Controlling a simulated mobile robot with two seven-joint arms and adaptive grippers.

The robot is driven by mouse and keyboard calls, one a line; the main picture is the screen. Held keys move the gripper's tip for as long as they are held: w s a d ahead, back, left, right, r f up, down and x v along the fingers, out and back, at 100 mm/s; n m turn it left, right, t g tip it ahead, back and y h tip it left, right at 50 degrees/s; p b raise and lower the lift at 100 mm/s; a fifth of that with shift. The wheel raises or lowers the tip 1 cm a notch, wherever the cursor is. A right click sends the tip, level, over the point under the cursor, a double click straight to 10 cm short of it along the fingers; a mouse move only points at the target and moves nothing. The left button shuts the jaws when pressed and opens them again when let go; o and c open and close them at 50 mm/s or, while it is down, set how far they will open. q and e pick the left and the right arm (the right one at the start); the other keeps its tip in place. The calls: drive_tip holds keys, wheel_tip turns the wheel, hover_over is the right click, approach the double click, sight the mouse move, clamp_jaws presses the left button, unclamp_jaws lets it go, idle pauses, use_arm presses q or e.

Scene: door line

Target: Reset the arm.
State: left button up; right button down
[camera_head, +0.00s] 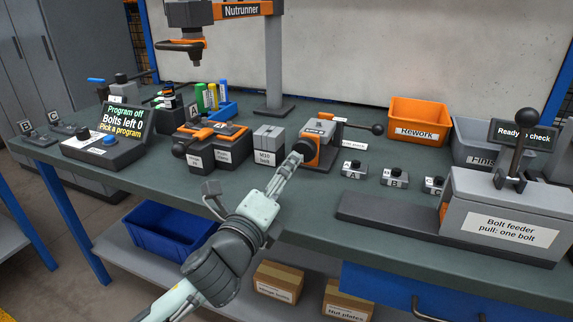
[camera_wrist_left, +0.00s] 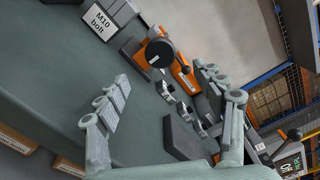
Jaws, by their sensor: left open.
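My left gripper (camera_head: 289,168) is at the end of the pale green and grey arm that comes in from the bottom of the head view. It is over the bench near the front edge, just before the orange and grey fixture with a black round knob (camera_head: 303,149). In the left wrist view its two pale fingers (camera_wrist_left: 175,92) stand wide apart with nothing between them. The fixture (camera_wrist_left: 160,54) lies beyond the fingers there. I cannot tell whether the gripper touches it. My right gripper is in neither view.
The green bench (camera_head: 225,189) carries the M10 bolt block (camera_head: 268,143), small lettered blocks (camera_head: 394,177), the bolt feeder (camera_head: 508,219), an orange Rework bin (camera_head: 418,121) and a program panel (camera_head: 104,148). The nutrunner (camera_head: 190,38) hangs at the back left. A blue bin (camera_head: 160,230) sits below.

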sight(302, 152)
use_arm(q)
drive_tip(key=x, duration=1.2)
